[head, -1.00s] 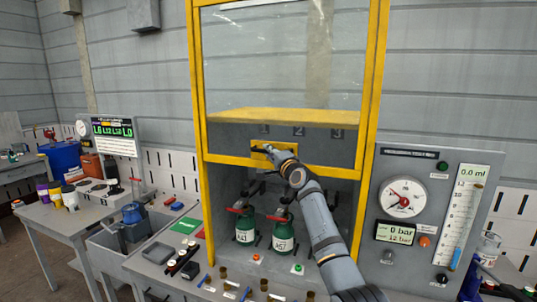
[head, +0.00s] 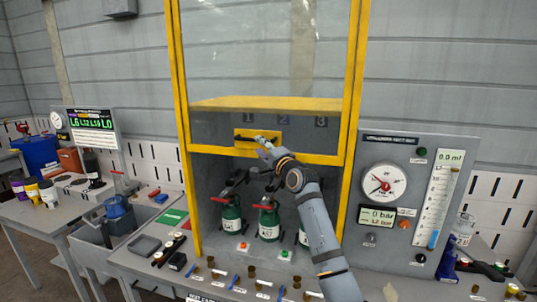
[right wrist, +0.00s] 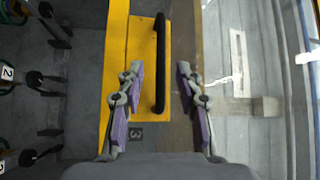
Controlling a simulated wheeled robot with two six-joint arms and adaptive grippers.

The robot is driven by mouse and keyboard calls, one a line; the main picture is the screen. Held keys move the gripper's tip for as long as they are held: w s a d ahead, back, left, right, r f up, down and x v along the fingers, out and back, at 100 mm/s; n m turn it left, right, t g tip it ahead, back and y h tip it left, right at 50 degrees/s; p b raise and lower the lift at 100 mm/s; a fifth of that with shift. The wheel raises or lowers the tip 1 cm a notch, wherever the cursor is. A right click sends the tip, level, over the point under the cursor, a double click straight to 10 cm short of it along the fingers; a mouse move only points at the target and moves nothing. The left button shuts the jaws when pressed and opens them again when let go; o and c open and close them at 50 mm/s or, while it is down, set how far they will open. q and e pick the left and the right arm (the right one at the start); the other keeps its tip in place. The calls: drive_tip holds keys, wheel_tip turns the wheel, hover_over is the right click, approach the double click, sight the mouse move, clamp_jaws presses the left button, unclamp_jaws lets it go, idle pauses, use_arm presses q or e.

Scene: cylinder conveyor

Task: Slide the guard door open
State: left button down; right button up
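The guard door (head: 316,159) is a clear panel in a yellow frame on the tall cabinet. Its lower bar hangs above several green bottles, with open space below it. A yellow plate with a black bar handle (head: 245,138) sits at the lower middle of the door. My right gripper (head: 266,143) is at this handle. In the right wrist view the black handle (right wrist: 160,60) lies between the two purple-padded fingers (right wrist: 158,85), with a gap on both sides, so the gripper is open around it. My left gripper is not in view.
Green bottles (head: 269,222) with red levers stand inside the cabinet below the door. A gauge panel (head: 405,205) stands to the right. Small fittings and tools lie along the bench front (head: 150,272). A display (head: 90,122) and a side table with jars are at left.

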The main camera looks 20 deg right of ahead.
drive_tip(key=v, duration=0.5)
drive_tip(key=shift+s, duration=0.3)
drive_tip(key=shift+f, duration=0.1)
